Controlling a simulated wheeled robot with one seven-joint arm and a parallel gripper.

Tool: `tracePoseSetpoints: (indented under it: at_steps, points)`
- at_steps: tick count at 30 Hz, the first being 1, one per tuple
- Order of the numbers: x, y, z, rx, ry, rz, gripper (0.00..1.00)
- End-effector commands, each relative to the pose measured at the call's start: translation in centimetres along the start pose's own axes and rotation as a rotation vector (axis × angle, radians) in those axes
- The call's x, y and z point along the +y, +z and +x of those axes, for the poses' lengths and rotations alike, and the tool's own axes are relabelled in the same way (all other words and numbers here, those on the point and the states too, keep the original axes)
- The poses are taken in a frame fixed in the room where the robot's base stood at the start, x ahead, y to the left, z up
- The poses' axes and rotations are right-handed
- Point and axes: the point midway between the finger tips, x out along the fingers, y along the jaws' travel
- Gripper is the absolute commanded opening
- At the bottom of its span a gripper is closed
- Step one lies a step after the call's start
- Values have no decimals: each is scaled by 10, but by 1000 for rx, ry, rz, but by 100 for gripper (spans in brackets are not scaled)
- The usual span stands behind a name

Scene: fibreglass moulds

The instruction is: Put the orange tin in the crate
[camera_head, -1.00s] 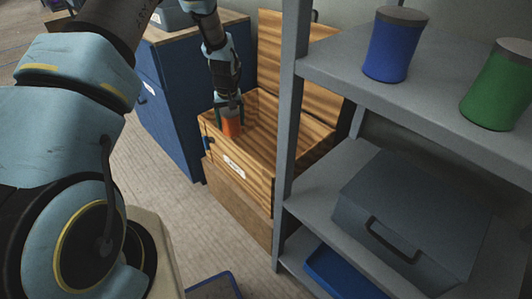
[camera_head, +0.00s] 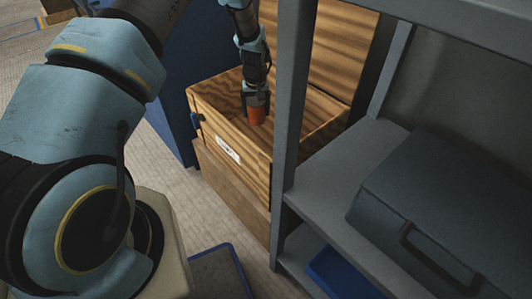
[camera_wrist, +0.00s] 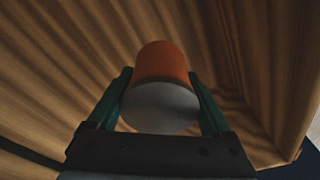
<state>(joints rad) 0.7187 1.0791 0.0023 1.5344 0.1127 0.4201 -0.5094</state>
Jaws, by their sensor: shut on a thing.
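The orange tin (camera_head: 257,116) is held in my gripper (camera_head: 256,100), within the opening of the wooden crate (camera_head: 232,127). In the wrist view the tin (camera_wrist: 162,62) shows its orange side and pale grey end, with the green fingers of my gripper (camera_wrist: 160,108) closed on both sides of it. Striped wood of the crate (camera_wrist: 60,60) fills the view behind it. The crate's hinged lid stands open at the back. Whether the tin touches the crate floor cannot be told.
A grey shelf unit (camera_head: 291,120) stands close to the crate's right side, with a dark grey case (camera_head: 440,215) and a blue tray (camera_head: 340,275) on it. A blue cabinet (camera_head: 172,110) stands to the left.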

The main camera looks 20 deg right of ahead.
Motion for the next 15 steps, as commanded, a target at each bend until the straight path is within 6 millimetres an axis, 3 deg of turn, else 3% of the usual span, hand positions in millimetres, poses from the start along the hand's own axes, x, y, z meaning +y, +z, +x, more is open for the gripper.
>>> tracePoseSetpoints:
  at_steps: [1, 3, 11, 15]
  points:
    - [0, 3, 25, 1, 0, 0, 3]
    - [0, 4, 37, 1, 1, 0, 3]
    - [0, 7, 59, 1, 0, 0, 3]
    - [0, 10, 81, -1, 0, 0, 3]
